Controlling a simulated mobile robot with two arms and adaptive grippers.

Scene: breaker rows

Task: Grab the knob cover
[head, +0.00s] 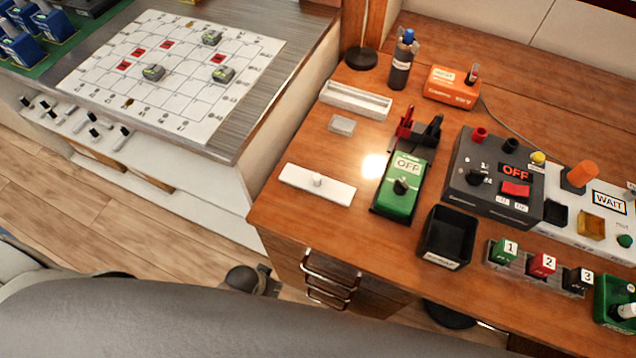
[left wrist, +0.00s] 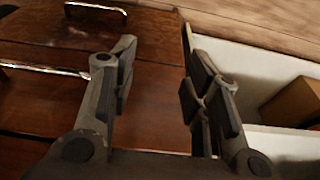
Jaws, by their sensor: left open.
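No part is clearly marked as the knob cover. A small pale grey box-like piece (head: 341,125) lies on the wooden desk and could be it, but I cannot tell. A white plate with a small round knob (head: 317,181) lies nearer the desk's left edge. A green device (head: 404,186) reading OFF carries a black knob. My left gripper (head: 268,281) is low beside the desk's front left corner, away from all of these. In the left wrist view the left gripper (left wrist: 158,88) is open and empty before the wooden drawer fronts. My right gripper is not in view.
The drawers have metal handles (head: 330,268). A black tray (head: 447,238), a dark OFF box (head: 492,178), numbered blocks (head: 542,264) and a white slotted holder (head: 355,99) stand on the desk. A gridded board (head: 175,75) lies on the left counter.

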